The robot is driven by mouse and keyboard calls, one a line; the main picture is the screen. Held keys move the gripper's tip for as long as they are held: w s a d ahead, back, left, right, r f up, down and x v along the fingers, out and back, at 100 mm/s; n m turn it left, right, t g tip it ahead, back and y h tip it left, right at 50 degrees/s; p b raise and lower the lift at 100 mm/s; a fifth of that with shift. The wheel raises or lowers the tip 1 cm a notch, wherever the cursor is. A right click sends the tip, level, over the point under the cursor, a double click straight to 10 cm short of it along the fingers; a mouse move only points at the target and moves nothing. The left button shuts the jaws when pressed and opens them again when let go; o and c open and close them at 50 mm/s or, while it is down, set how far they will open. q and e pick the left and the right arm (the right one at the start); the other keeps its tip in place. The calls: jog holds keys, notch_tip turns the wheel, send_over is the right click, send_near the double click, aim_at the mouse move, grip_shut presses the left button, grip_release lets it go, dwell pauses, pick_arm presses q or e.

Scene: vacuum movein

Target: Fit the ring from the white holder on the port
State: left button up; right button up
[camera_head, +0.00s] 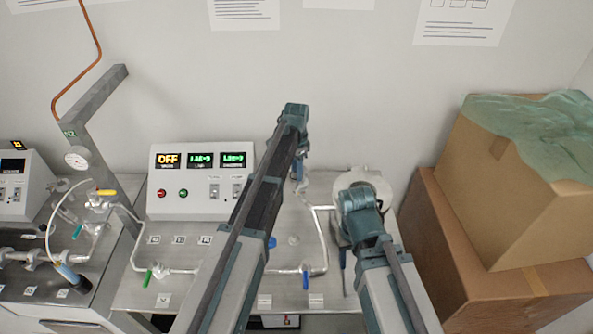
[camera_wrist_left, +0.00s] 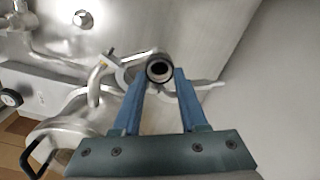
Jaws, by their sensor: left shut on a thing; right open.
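In the head view my left gripper (camera_head: 300,172) hangs over the steel bench, near the upright end of a silver pipe (camera_head: 324,235). Silver pipework (camera_wrist_left: 100,82) lies just behind the ring in the left wrist view. The port cannot be told apart there, nor whether the ring touches it. My right gripper (camera_head: 362,222) is over the bench's right side, its fingers mostly hidden by its own body. I cannot make out the white holder.
A control box (camera_head: 202,182) with lit displays stands at the back. A pale round vessel (camera_head: 370,183) is behind my right gripper. Valves with green (camera_head: 148,278) and blue (camera_head: 305,280) handles line the front pipe. Cardboard boxes (camera_head: 520,205) are stacked at right.

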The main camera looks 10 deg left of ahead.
pick_arm(q)
jog(key=shift+f+b, duration=0.4)
jog(key=shift+b, duration=0.05)
dwell(0.6)
dwell(0.4)
jog(key=o, duration=1.2)
jog(key=shift+r, duration=0.1)
notch_tip(320, 180, up, 14)
jog(key=p, duration=1.4)
jog(key=shift+f, duration=0.2)
